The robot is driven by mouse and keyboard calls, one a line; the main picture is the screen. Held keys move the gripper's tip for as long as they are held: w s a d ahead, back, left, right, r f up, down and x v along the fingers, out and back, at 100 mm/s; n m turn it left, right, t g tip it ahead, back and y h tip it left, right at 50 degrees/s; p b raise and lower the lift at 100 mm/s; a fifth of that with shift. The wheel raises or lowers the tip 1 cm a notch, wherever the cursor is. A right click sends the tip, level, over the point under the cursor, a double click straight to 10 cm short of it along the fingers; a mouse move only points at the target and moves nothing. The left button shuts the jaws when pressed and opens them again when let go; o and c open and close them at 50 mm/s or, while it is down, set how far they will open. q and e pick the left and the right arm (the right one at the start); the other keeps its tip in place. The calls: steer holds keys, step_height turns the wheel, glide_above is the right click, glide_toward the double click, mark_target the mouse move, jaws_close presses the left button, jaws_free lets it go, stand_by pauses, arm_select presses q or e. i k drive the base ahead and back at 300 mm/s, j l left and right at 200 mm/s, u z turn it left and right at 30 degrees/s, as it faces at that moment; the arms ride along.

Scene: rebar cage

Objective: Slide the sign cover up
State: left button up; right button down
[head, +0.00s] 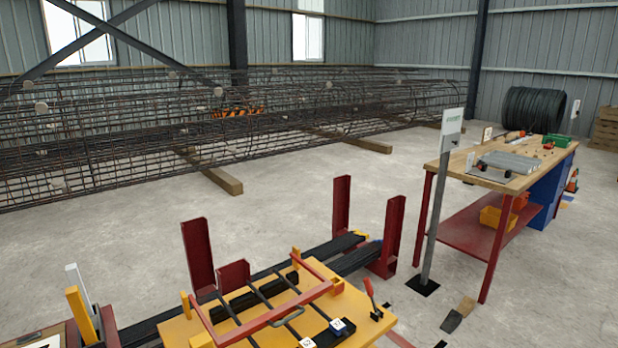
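A sign (453,118) with a white panel and small green lettering tops a grey post (435,215) right of centre. A plain grey plate (449,142), which looks like the sign cover, sits just below the lettering. The lettering is uncovered, but it is too small to read. The post stands upright on a dark base plate (422,285) on the floor, in front of the workbench's left end. Neither of my grippers shows in the head view, and nothing is seen touching the sign or the plate.
A wooden workbench (470,166) with red legs stands right of the post, holding a green bin (556,140). A yellow fixture table (350,305) with a red frame fills the lower middle. Rebar cages (150,125) lie behind. Concrete floor (290,200) between is clear.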

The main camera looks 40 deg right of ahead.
mark_target(451, 141)
steer(key=z, duration=2.15)
steer(key=i+l+z, duration=0.1)
steer(key=i+z, duration=0.3)
steer(key=i, duration=0.25)
steer(key=i+l+z, duration=0.25)
steer(key=i, duration=1.4)
steer(key=i+j+u, duration=0.6)
steer(key=i, duration=0.35)
steer(key=i+u, duration=0.35)
steer(key=i+j+z, duration=0.1)
steer(key=i+j, duration=0.6)
steer(key=j, duration=0.1)
